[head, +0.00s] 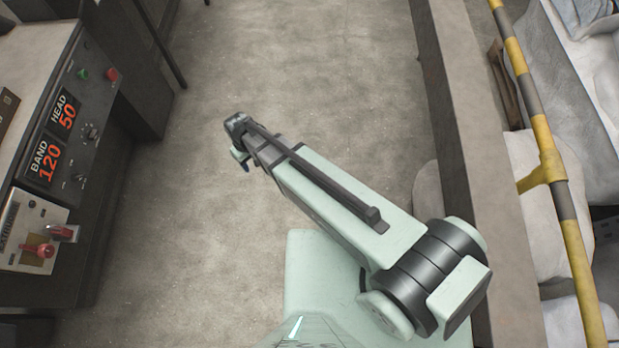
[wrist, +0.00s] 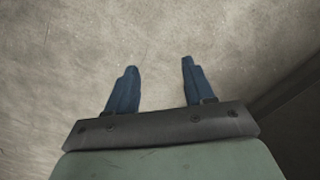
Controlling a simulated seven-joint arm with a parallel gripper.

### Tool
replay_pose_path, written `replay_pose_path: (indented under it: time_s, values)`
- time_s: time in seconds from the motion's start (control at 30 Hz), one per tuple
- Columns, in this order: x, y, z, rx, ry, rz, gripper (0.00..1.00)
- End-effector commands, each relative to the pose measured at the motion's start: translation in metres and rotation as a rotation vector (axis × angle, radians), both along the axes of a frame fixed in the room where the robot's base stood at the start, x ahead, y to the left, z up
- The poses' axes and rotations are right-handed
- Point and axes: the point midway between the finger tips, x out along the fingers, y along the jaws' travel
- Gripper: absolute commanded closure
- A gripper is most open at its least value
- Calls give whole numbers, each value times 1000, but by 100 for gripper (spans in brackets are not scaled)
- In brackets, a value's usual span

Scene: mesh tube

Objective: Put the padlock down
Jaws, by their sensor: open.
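My gripper (wrist: 160,66) is open in the wrist view, with two blue fingers apart and nothing between them. Bare concrete floor shows beyond the fingertips. In the head view my gripper (head: 243,164) is out over the open floor, with only a little blue finger showing below the wrist. I cannot clearly make out a padlock in either view. A small red and grey piece (head: 63,233) sits at the right edge of a pale switch plate (head: 22,222) at the left. I cannot tell whether it is the padlock. My gripper is well away from it.
A dark control cabinet (head: 112,125) with number displays stands at the left. A red switch handle (head: 42,250) sticks out from its plate. A concrete ledge (head: 478,130) and a yellow-and-black rail (head: 552,160) run along the right, with pale sacks (head: 535,185) beyond. The floor between is clear.

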Motion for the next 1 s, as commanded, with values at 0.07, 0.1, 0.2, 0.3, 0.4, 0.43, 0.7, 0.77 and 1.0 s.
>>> replay_pose_path:
  time_s: [0.07, 0.1, 0.2, 0.3, 0.4, 0.43, 0.7, 0.77, 1.0]
  values:
    - [-2, -45, -14, -29, 30, -65, 47]
    - [-2, -64, -19, -42, 43, -94, 47]
    - [-8, -111, -34, -71, 80, -169, 47]
    - [-19, -155, -46, -100, 118, -243, 47]
    - [-34, -197, -57, -125, 157, -315, 47]
    - [-39, -209, -60, -132, 169, -337, 47]
    - [-99, -302, -78, -190, 289, -531, 47]
    - [-116, -319, -80, -201, 317, -574, 47]
    - [-176, -366, -84, -229, 418, -717, 47]
